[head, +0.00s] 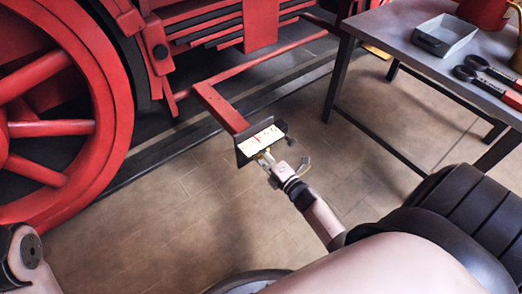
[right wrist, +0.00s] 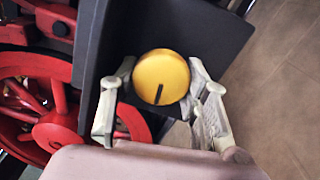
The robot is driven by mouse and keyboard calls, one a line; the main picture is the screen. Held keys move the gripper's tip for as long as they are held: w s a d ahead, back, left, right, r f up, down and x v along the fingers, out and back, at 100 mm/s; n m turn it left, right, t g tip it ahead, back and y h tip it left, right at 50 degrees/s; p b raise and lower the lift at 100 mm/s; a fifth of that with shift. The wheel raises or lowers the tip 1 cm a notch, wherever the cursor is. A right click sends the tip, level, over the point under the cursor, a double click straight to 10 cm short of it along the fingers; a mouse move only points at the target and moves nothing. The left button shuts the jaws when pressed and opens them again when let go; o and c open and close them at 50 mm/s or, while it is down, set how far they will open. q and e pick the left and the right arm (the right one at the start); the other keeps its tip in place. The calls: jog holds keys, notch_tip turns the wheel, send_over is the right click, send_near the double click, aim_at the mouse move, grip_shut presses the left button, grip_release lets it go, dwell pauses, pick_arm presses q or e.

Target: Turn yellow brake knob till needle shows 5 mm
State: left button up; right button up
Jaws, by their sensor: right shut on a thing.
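The yellow brake knob (right wrist: 162,82) sits on a dark plate (right wrist: 185,30) in the right wrist view. A black line marks the lower part of its face. My right gripper (right wrist: 161,74) is shut on the knob, with a pale finger at each side. In the head view the right gripper (head: 264,158) meets the lower side of a dark bracket with a pale scale (head: 261,138) on top. The scale carries red and dark marks, but its needle reading is too small to tell. The knob is mostly hidden there by the gripper. My left gripper is out of view.
A red bar (head: 220,107) runs from the locomotive to the bracket. A large red wheel (head: 52,128) stands at left. The tiled floor (head: 170,225) is open.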

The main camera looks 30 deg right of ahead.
dwell(0.3)
jog(key=o, duration=1.1)
jog(key=shift+s+d+f, duration=0.1)
jog(key=shift+s+d, duration=0.05)
jog(key=shift+s, duration=1.85)
jog(key=shift+s+d, duration=0.1)
jog(key=shift+s, duration=1.9)
jog(key=shift+o, duration=0.2)
